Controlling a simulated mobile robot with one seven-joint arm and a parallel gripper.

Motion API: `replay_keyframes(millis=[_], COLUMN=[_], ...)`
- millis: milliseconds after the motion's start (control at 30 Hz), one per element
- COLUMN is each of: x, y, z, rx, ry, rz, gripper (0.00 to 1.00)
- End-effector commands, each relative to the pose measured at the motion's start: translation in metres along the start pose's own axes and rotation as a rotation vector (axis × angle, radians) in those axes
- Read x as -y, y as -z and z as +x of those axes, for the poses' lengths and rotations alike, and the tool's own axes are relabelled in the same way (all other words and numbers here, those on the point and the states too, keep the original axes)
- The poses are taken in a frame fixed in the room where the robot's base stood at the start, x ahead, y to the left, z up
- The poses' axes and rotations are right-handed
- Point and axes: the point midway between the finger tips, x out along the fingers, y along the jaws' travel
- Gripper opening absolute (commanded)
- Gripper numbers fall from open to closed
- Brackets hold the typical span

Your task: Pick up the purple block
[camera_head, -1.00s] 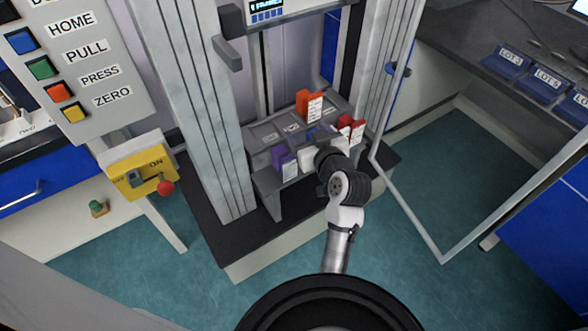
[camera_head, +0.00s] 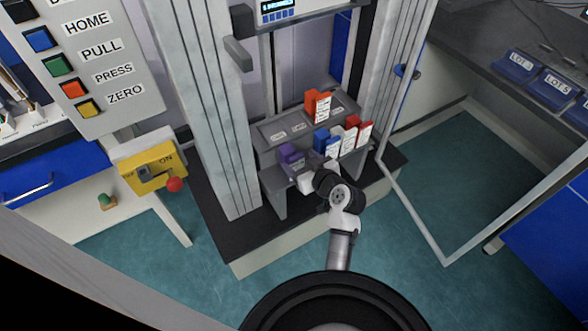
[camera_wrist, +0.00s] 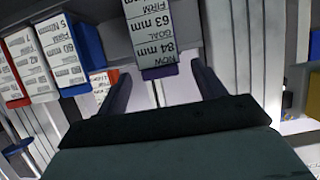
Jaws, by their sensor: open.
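The purple block (camera_head: 289,154) stands at the left end of the front row on the grey stepped rack (camera_head: 273,182). In the wrist view its white label (camera_wrist: 150,35) reads 63 mm and 84 mm, and a strip of its purple body (camera_wrist: 160,72) shows at the label's lower edge. My gripper (camera_head: 303,170) is just in front and to the right of it in the head view. In the wrist view my gripper (camera_wrist: 160,75) is open, one finger on each side of the block's near end. Whether the fingers touch it cannot be told.
Blue (camera_head: 326,143), white (camera_head: 348,134) and red (camera_head: 364,133) labelled blocks stand to the right in the same row. An orange block (camera_head: 318,105) stands on the upper step. Metal columns flank the rack, and an open framed door (camera_head: 415,215) is at right.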

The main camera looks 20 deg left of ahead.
Motion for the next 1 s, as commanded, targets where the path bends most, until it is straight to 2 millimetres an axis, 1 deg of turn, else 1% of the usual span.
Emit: replay_keyframes(millis=[33,167,300,400,567,600,1000], x=[0.001,0.001,0.000,0.000,-0.001,-0.001,-0.001], y=[0.005,0.010,0.007,0.005,0.005,0.005,0.005], z=[0.006,0.026,0.043,0.047,0.047,0.047,0.046], rx=[-0.002,-0.001,-0.001,0.001,0.000,0.000,0.000], ry=[0.003,0.004,0.001,0.000,-0.001,-0.001,-0.001], rz=[-0.001,-0.002,0.000,0.000,-0.001,-0.001,-0.001], gripper=[0.69,0.69,0.69,0.69,0.69,0.68,0.15])
